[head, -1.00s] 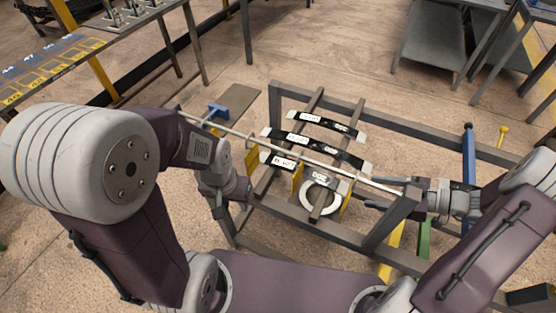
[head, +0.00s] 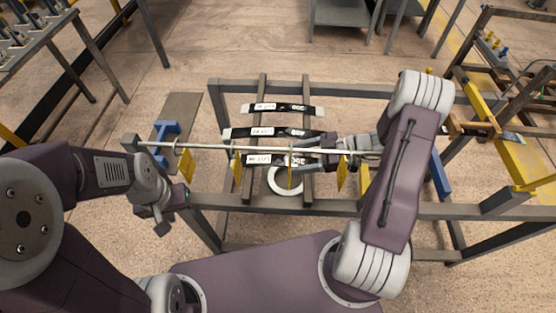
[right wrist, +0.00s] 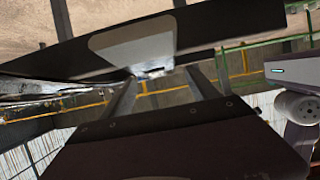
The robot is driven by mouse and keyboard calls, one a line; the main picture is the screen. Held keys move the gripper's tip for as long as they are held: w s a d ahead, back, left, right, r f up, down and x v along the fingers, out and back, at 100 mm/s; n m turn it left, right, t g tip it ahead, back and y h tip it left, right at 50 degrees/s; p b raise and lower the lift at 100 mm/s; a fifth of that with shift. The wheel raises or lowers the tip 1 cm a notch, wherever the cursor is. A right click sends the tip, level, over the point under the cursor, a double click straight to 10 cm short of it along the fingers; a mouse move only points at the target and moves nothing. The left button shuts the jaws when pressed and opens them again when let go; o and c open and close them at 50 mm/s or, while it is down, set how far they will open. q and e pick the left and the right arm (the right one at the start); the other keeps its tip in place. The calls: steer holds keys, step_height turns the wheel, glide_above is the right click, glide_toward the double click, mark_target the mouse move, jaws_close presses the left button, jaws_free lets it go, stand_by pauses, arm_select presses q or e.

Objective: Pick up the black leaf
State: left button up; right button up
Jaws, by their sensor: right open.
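Three black leaves with white labels and grey ends lie across the rack in the head view: a far one (head: 281,109), a middle one (head: 279,133) and a near one (head: 272,158). My right gripper (head: 328,148) is open by the right ends of the middle and near leaves. It partly hides them, and I cannot tell whether it touches one. In the right wrist view, a long dark bar with a pale patch, probably a leaf (right wrist: 220,22), crosses close in front. My left gripper (head: 168,210) is left of the rack, away from the leaves; its jaws are unclear.
A thin metal rod (head: 215,147) runs across the rack (head: 345,88) just above the leaves. A white ring (head: 272,183) sits below the near leaf. Yellow upright plates (head: 187,166) and a blue bracket (head: 166,132) stand by the rod. Open floor lies behind the rack.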

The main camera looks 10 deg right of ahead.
mark_target(283, 159)
steer(key=x, duration=0.4)
steer(key=shift+w+a, duration=0.1)
steer(key=shift+a, duration=0.15)
steer(key=shift+d+r, duration=0.1)
steer(key=shift+r, duration=0.05)
jaws_close()
